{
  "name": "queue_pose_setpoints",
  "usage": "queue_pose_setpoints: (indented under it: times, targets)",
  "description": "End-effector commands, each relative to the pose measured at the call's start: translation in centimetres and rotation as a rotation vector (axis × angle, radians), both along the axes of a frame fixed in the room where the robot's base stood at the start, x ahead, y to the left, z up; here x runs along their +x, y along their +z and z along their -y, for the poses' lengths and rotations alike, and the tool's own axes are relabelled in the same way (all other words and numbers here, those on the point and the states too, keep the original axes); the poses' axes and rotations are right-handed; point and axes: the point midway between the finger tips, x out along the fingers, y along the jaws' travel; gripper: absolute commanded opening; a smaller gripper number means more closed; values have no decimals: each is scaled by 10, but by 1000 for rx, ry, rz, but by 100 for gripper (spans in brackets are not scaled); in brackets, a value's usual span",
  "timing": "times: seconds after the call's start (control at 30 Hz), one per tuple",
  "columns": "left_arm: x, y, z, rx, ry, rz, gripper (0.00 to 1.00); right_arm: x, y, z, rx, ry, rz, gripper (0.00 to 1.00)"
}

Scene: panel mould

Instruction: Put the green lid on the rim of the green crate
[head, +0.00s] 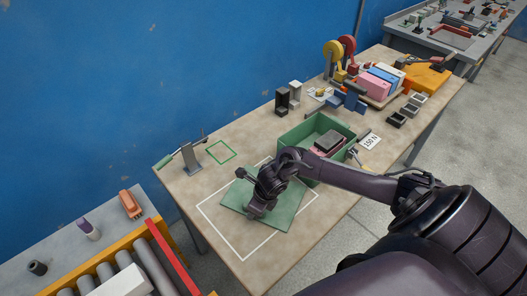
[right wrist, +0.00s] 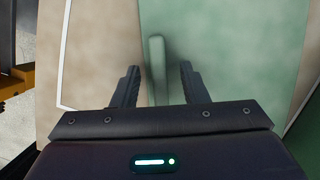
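The green lid (head: 287,212) lies flat on the workbench inside a white outlined rectangle. It also fills much of the right wrist view (right wrist: 235,50), where its raised bar handle (right wrist: 157,65) shows. My right gripper (head: 256,212) is over the lid. In the right wrist view my right gripper (right wrist: 158,84) is open, with one finger on each side of the handle and a gap to both. The green crate (head: 303,131) stands open behind the lid, with a grey block (head: 328,141) inside. My right forearm hides part of its near side. My left gripper is not in view.
A small green outlined square (head: 221,152) and a grey stand (head: 190,158) are left of the crate. Black and grey blocks (head: 282,101), coloured boxes (head: 378,83) and small trays (head: 397,119) stand behind and right. A roller conveyor (head: 125,272) is at lower left.

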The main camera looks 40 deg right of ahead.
Motion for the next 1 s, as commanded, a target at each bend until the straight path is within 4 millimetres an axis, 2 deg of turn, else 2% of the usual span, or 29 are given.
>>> queue_pose_setpoints:
  times: [0.17, 0.4, 0.5, 0.83, 1.0]
  targets:
    - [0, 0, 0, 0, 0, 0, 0, 0, 0, 0, 0, 0, 0, 40]
    - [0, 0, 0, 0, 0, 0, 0, 0, 0, 0, 0, 0, 0, 10]
    - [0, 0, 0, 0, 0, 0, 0, 0, 0, 0, 0, 0, 0, 0]
    - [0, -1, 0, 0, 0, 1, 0, 1, 1, 0, 0, 0, 1, 0]
    - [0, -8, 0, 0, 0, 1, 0, 1, 4, -5, -1, 3, 3, 0]
